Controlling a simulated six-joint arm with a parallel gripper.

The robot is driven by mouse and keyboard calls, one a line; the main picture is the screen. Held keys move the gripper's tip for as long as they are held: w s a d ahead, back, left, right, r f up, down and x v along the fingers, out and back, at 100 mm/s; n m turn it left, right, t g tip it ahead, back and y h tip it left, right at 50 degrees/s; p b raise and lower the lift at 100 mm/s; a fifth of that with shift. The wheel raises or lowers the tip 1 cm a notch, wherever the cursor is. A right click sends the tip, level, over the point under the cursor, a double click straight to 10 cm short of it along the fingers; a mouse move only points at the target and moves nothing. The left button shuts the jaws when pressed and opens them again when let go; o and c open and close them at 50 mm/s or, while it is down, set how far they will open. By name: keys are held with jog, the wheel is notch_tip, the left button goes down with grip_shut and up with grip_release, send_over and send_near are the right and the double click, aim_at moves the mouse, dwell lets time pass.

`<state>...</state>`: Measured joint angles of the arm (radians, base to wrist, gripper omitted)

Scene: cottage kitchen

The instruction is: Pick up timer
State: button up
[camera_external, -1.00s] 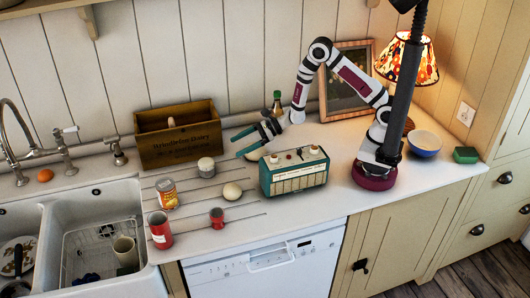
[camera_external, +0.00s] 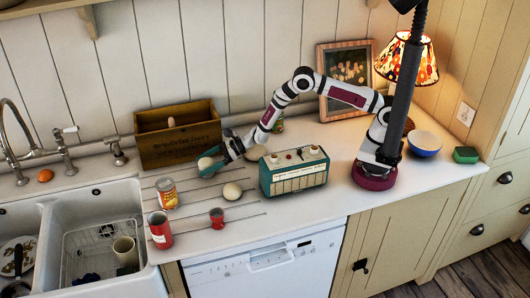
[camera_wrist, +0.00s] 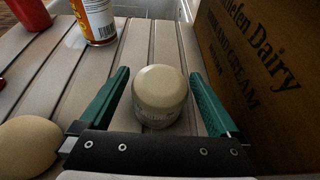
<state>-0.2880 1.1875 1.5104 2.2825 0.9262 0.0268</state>
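The timer (camera_wrist: 160,94), which I take to be the round cream-topped object with a pale lower band, stands upright on the grooved drainboard. In the wrist view it sits between the two green fingers of my gripper (camera_wrist: 159,74), with a visible gap on each side. My gripper is open. In the external view my gripper (camera_external: 208,163) is low at the timer (camera_external: 205,162), which the fingers partly cover.
A wooden dairy crate (camera_external: 178,145) stands close behind, right of the fingers in the wrist view. A green radio (camera_external: 293,172) stands right.

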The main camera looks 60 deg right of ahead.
jog(key=c, duration=1.4)
grip_shut()
jog(key=shift+r, duration=0.15)
